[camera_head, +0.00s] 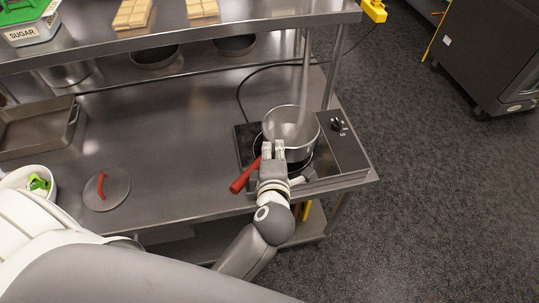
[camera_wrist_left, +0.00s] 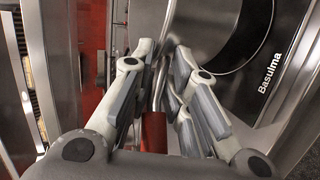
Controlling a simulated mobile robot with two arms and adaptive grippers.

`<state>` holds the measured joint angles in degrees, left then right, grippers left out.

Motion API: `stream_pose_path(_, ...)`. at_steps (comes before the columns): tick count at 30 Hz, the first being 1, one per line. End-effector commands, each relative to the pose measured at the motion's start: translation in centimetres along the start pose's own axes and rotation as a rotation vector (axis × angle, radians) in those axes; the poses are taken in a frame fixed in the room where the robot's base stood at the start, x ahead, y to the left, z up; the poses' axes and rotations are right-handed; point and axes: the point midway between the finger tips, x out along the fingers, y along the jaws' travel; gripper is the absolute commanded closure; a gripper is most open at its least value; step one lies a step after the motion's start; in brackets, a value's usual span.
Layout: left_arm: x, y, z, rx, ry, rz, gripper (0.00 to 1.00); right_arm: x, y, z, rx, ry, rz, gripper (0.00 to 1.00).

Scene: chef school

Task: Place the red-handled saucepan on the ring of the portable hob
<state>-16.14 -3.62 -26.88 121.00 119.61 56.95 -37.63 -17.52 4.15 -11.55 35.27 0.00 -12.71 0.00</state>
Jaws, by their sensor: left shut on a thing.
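The saucepan (camera_head: 291,128) is a shiny metal pan at the right end of the steel bench. Its red handle (camera_head: 245,177) points toward the front left. My left gripper (camera_head: 273,147) is shut on the handle near the pan; the left wrist view shows the red handle (camera_wrist_left: 153,131) between the fingers. The portable hob (camera_head: 338,152) is black, with a steel edge and a knob at its right. The pan is over the hob's dark ring (camera_head: 299,166), part of which shows in front of it. I cannot tell whether the pan touches the ring. My right gripper is not in view.
A round lid (camera_head: 118,192) with a red grip lies on the bench. A roasting tray (camera_head: 35,132) and a white bowl (camera_head: 17,179) are farther left. A steel shelf (camera_head: 200,34) runs above the bench's back. The bench middle is clear.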

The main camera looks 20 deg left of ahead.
Motion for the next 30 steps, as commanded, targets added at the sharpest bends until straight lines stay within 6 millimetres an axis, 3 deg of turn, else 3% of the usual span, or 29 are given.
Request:
stream_pose_path(3,2.9,-1.9,-0.6,0.001,0.0,0.004,1.0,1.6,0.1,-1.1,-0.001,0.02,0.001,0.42)
stream_pose_path(9,4.8,-3.0,-1.0,-0.001,-0.001,0.005,1.0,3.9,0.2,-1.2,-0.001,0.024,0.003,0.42)
stream_pose_path(20,6.1,-3.6,-1.3,-0.001,0.0,0.004,1.0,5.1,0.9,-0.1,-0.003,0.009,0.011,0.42)
stream_pose_path(30,7.5,-6.3,-1.4,-0.003,-0.001,0.004,1.0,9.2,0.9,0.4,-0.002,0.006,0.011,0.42)
